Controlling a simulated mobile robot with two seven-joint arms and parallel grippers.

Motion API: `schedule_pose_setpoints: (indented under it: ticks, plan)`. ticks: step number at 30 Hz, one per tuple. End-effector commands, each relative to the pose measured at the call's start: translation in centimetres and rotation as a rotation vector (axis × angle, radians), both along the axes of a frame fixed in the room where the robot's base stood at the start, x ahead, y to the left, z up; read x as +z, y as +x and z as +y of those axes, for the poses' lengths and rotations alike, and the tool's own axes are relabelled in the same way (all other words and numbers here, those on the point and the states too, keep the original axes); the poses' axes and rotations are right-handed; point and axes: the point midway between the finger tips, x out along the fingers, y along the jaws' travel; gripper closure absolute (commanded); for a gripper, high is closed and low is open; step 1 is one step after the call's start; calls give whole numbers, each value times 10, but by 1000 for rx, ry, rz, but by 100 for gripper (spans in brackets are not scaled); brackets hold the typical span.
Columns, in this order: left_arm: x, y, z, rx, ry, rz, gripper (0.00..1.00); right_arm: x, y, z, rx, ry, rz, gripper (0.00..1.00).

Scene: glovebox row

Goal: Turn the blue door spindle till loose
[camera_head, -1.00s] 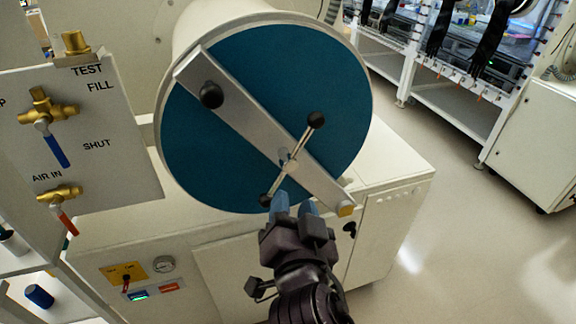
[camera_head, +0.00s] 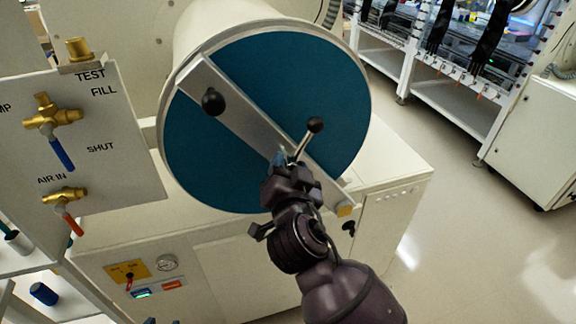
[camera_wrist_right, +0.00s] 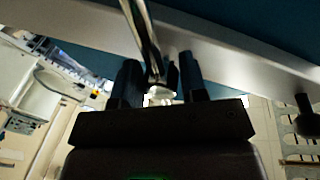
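The round blue door (camera_head: 325,85) is shut on the white drum, with a grey bar (camera_head: 240,118) slanting across it. The spindle's metal cross-handle (camera_head: 303,146) sits at the bar's middle, its upper black ball (camera_head: 315,125) pointing up and right. Its lower end is hidden behind my right gripper (camera_head: 280,158). In the right wrist view, the two dark fingers of my right gripper (camera_wrist_right: 160,85) stand apart, with the metal handle (camera_wrist_right: 143,35) and its hub between them. Gaps show beside the hub. My left gripper is not in view.
A black knob (camera_head: 213,101) stands out from the bar's upper left. A valve panel (camera_head: 110,140) with brass valves is at the left. A white cabinet (camera_head: 225,270) stands below the door. Open floor (camera_head: 470,230) lies to the right.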

Motion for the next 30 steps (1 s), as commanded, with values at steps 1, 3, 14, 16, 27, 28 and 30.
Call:
schedule_pose_setpoints:
  ticks: [1,3,14,16,27,28,30]
  plan:
    - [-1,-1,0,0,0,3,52,0,0,0,0,0,0,61]
    - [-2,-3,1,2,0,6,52,0,0,0,0,0,0,61]
    - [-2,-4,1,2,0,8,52,0,0,0,0,0,0,100]
    - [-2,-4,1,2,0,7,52,0,0,0,0,0,0,100]
    - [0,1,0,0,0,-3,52,-1,6,0,-1,-16,-4,100]
    - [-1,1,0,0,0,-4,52,-1,8,0,-2,-20,-5,100]
    - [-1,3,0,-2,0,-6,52,-1,14,0,-2,-33,-10,100]
